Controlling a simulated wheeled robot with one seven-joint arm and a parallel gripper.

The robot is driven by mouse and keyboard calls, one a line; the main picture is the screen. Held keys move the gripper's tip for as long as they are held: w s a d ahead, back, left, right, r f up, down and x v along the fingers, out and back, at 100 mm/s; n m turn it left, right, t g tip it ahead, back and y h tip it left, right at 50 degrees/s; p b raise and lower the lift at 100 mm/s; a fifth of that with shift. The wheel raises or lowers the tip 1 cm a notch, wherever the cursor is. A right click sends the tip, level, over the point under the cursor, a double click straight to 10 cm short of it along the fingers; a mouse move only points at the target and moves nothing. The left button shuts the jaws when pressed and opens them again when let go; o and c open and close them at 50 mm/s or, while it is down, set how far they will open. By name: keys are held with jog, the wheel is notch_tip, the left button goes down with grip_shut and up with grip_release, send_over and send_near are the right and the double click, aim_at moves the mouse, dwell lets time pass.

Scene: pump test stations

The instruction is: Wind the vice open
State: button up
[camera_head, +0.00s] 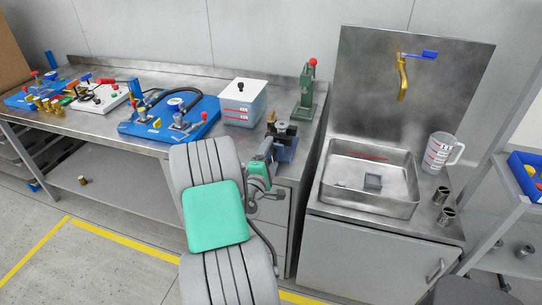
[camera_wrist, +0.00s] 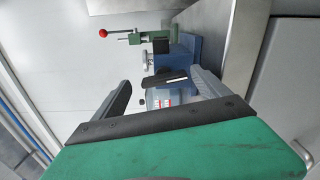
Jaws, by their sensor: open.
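The blue vice (camera_head: 287,148) is mounted at the front right corner of the steel bench. Its body also shows in the wrist view (camera_wrist: 185,62), beyond my fingers. My gripper (camera_head: 268,154) is at the bench's front edge, close against the near side of the vice, and partly hidden by my own arm in the head view. In the wrist view my gripper (camera_wrist: 162,92) has its two fingers wide apart, with part of the vice's front showing between them. I cannot tell whether either finger touches it. The vice's handle is not clearly made out.
A green press (camera_head: 305,97) with a red knob stands behind the vice. A white container (camera_head: 243,102) and a blue pump board (camera_head: 146,131) are to the left. A steel sink (camera_head: 335,198) stands to the right, across a narrow gap. The floor in front is clear.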

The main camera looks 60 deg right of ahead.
notch_tip(320, 180, up, 8)
jog(key=s+a+p, duration=0.1)
jog(key=s+a, duration=0.1)
jog(key=a, duration=0.1)
jog(key=s+a+r, duration=0.4)
jog(key=a, duration=0.5)
jog(key=shift+s+a+r, duration=0.2)
jog(key=shift+s, duration=0.1)
jog(key=shift+c, duration=0.5)
